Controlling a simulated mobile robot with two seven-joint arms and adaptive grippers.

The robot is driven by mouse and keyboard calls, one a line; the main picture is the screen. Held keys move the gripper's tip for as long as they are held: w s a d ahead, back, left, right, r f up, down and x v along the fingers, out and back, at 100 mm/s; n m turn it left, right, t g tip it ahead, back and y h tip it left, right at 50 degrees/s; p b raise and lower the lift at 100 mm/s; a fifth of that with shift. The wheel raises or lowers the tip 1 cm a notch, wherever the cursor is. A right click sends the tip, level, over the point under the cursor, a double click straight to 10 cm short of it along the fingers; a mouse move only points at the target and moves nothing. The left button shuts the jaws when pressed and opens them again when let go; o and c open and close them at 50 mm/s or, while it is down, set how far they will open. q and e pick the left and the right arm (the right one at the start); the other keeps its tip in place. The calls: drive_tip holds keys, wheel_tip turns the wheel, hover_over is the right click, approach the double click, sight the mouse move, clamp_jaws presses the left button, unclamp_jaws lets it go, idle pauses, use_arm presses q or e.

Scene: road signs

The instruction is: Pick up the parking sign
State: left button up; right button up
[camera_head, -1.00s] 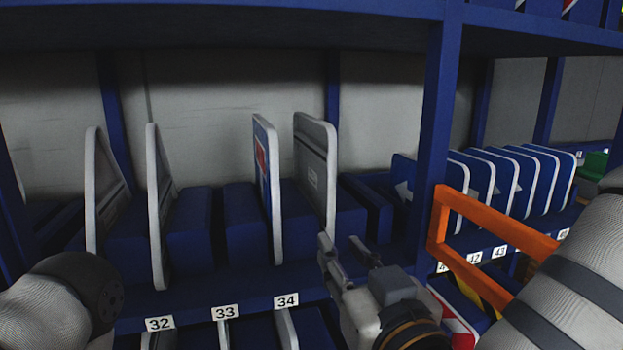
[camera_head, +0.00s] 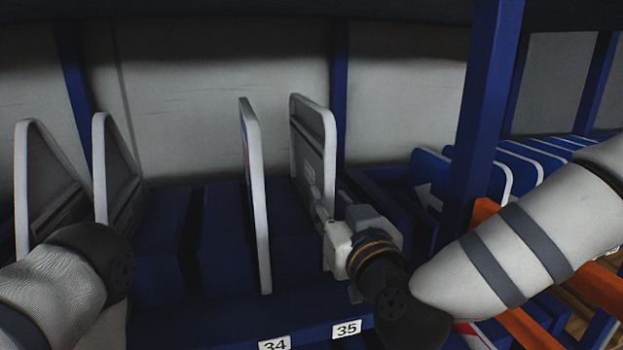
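Two upright rectangular signs stand in slots in the middle of the blue rack. The nearer one (camera_head: 257,205) is seen nearly edge-on, with a sliver of blue and red on its face. The other (camera_head: 312,140) shows its grey back and pale rim. I cannot see a parking symbol on either, so which one is the parking sign is unclear. My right gripper (camera_head: 322,210) is at the lower right edge of the grey-backed sign. Its fingers overlap that edge, and whether they grip it is not clear. My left gripper is out of view; only its arm shows.
Two triangular signs (camera_head: 45,180) stand at the left. A blue upright post (camera_head: 487,110) rises right of my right gripper, with several blue signs (camera_head: 490,170) behind it. Orange bars (camera_head: 530,325) lie under my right arm. Labels 34 (camera_head: 275,344) and 35 (camera_head: 347,329) mark the front edge.

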drive_tip(key=x, duration=0.3)
drive_tip(key=shift+w+a+f, duration=0.1)
drive_tip(key=shift+w+f, duration=0.05)
drive_tip(key=shift+w, duration=0.15)
clamp_jaws()
drive_tip(key=shift+r, duration=0.25)
